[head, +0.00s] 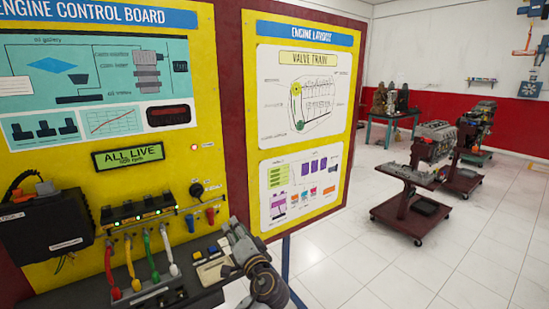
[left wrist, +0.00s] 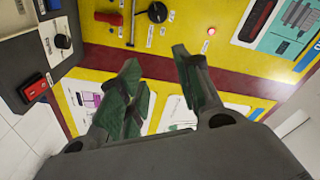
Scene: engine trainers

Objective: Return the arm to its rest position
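My left gripper (head: 234,240) is near the bottom middle of the head view, at the right end of the dark bench, in front of the yellow board. In the left wrist view the gripper (left wrist: 158,70) has its two green-padded fingers spread apart, with nothing between them. The engine control board (head: 180,155) stands behind it, with a lit display (head: 128,157) reading "ALL LIVE". Below the display, a row of plugs with red, green, yellow and white leads (head: 135,270) runs down to the bench. My right gripper is in neither view.
Blue and red handles (head: 210,215) hang on the board. An engine on a wheeled stand (head: 410,205) is at right. The white tiled floor between is clear.

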